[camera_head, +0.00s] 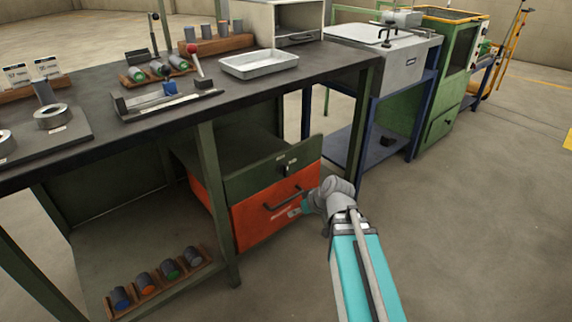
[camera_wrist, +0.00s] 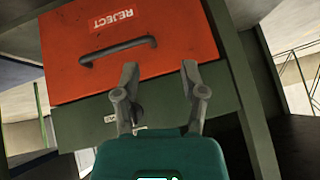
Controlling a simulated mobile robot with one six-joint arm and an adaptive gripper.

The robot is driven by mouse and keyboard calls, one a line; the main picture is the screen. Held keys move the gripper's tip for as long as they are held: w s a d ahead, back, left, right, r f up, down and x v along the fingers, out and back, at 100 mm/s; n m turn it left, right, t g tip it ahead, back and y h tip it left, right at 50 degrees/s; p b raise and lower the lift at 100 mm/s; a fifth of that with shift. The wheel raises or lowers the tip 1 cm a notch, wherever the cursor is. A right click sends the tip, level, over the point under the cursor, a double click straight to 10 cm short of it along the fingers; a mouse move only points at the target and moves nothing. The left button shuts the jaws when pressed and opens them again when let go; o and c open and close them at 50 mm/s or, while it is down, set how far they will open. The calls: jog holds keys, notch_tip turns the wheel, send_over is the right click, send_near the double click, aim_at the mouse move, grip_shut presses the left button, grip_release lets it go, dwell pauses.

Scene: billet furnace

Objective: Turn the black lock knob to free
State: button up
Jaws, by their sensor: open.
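The black lock knob (camera_head: 286,170) sits on the dark green panel (camera_head: 250,173) above the orange drawer front (camera_head: 255,222), with small pale labels near it. My gripper (camera_head: 298,209) is in front of the drawer's right end, lower than the knob and apart from it. In the wrist view, which is upside down, my gripper (camera_wrist: 160,75) is open and empty, its two fingers spread over the drawer's edge and the green panel (camera_wrist: 185,112). The knob cannot be made out there; the gripper may hide it. A pale label (camera_wrist: 110,118) shows beside the left finger.
The drawer's dark handle (camera_wrist: 118,50) and red REJECT label (camera_wrist: 111,20) are close to the fingers. The workbench top (camera_head: 330,62) overhangs the panel and carries a white tray (camera_head: 258,64). A green bench leg (camera_head: 218,200) stands left. Open floor lies right.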

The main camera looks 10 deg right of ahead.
aim_at(287, 167)
jog(key=w+d+r+t, duration=0.2)
jog(key=w+r+t, duration=0.1)
jog(key=r, duration=0.1)
jog(key=w+d+r+n+t+y+p, duration=0.1)
jog(key=w+d+r+t, duration=0.2)
jog(key=r, duration=0.2)
jog(key=shift+w+d+r+p, duration=0.2)
jog(key=shift+w+d+p, duration=0.1)
jog(key=shift+w, duration=0.05)
jog(key=shift+b+x, duration=2.65)
jog(key=shift+x, duration=4.3)
jog(key=shift+a+r, duration=0.15)
jog(key=shift+a, duration=0.05)
grip_shut()
